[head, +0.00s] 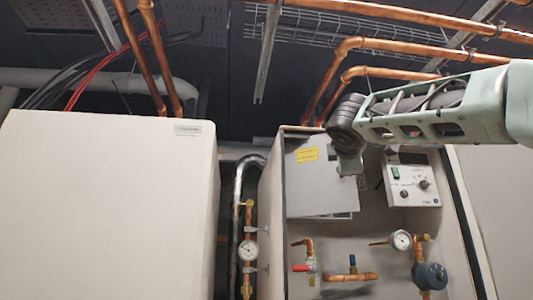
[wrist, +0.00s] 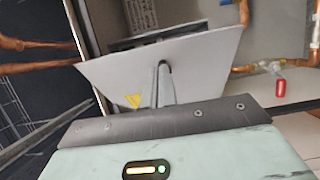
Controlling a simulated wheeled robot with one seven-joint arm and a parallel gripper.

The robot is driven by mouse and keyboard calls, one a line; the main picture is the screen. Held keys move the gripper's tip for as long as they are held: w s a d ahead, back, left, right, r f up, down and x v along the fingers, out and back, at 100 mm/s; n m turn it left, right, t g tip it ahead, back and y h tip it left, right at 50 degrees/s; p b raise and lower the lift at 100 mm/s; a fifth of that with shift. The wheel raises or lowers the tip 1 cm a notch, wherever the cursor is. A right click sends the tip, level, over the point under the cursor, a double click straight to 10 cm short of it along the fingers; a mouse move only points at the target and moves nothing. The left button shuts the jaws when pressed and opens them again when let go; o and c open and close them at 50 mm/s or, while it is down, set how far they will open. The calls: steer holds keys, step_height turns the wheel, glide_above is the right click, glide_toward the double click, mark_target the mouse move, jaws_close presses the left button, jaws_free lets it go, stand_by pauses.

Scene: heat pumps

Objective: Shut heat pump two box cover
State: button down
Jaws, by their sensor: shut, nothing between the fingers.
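The heat pump two box cover is a light grey panel (head: 320,185) with a yellow label, inside the open cabinet on the right in the head view. In the wrist view the cover (wrist: 205,65) stands at an angle, with a gap and the dark box interior (wrist: 165,35) behind its far edge, so it is partly open. My gripper (head: 350,167) is at the cover's upper right side in the head view. In the wrist view its shut, empty fingers (wrist: 162,80) lie over the cover face; I cannot tell whether they touch it.
A white control unit (head: 412,180) is right of the cover. Below are a red-handled valve (head: 303,268), copper pipes and a gauge (head: 401,240). The cabinet's side wall (head: 270,235) bounds the left. A closed white cabinet (head: 105,210) stands further left.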

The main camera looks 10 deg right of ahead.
steer(key=w+d+n+y+p, duration=0.1)
steer(key=w+d+y+p, duration=0.1)
steer(key=w+d+p, duration=0.4)
steer(key=shift+w+d+t, duration=0.4)
steer(key=shift+w+d, duration=0.6)
steer(key=shift+w, duration=1.2)
